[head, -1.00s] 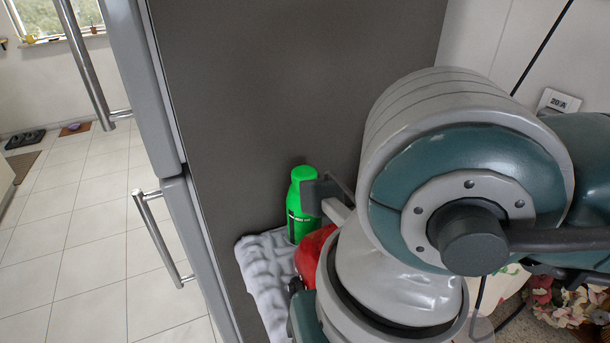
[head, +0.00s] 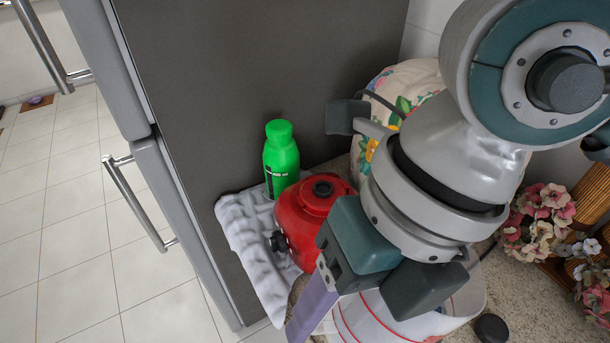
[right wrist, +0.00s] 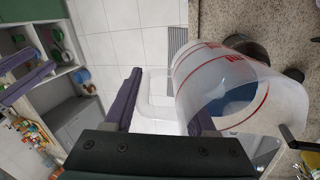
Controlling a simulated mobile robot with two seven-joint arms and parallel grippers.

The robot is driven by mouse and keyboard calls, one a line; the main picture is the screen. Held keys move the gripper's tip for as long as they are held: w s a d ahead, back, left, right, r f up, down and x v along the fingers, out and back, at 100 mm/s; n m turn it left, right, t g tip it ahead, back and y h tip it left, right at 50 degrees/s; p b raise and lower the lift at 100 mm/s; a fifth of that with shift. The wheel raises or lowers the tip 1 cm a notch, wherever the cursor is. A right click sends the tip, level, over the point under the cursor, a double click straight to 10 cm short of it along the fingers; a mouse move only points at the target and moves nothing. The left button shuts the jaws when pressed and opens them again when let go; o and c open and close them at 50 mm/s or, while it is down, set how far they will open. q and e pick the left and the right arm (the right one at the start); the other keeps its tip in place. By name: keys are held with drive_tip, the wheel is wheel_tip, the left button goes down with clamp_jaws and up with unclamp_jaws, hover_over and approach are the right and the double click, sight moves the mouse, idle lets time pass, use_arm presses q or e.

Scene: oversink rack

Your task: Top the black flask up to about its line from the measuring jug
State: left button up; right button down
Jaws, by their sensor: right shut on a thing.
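My right gripper (right wrist: 163,112) is shut on the handle of the clear measuring jug (right wrist: 225,85), with purple fingers on either side of the handle. The jug has red markings, and blue shows inside it. In the head view the jug (head: 372,318) is at the bottom, partly behind my gripper and cut by the picture edge. A dark round thing (head: 490,328) is on the counter right of the jug. Dark parts (right wrist: 247,46) also show by the jug in the right wrist view. I cannot tell whether any of these is the black flask. My left gripper is out of view.
A red canister (head: 300,215) and a green bottle (head: 281,158) stand close left of my right arm, by a grey-white cloth (head: 245,225). Flowers (head: 540,215) are on the right. The tall fridge (head: 250,70) walls off the left.

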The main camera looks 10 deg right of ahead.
drive_tip(key=shift+r+y+b, duration=0.3)
drive_tip(key=shift+r+y, duration=0.05)
drive_tip(key=shift+y, duration=0.35)
drive_tip(key=shift+r+g+y, duration=0.2)
drive_tip(key=shift+g+y, duration=0.1)
drive_tip(key=shift+r+y+b, duration=0.4)
drive_tip(key=shift+y+b, duration=0.1)
drive_tip(key=shift+b, duration=0.25)
drive_tip(key=shift+d+r+y+b, duration=0.15)
drive_tip(key=shift+y+b, duration=0.35)
drive_tip(key=shift+b, duration=0.2)
drive_tip(key=shift+d+r+y+b, duration=0.2)
drive_tip(key=shift+y+b, duration=0.3)
drive_tip(key=shift+b, duration=0.3)
drive_tip(key=shift+w+d+r+g+y+b, duration=0.15)
drive_tip(key=shift+g+y+b, duration=0.15)
drive_tip(key=shift+y+b, duration=0.35)
drive_tip(key=shift+d+y+b, duration=0.15)
drive_tip(key=shift+y+b, duration=0.1)
drive_tip(key=shift+b, duration=0.6)
drive_tip(key=shift+d+r+y+b, duration=0.1)
drive_tip(key=shift+d+y+b, duration=0.35)
drive_tip(key=shift+b, duration=0.8)
drive_tip(key=shift+y+b, duration=0.35)
drive_tip(key=shift+b, duration=0.2)
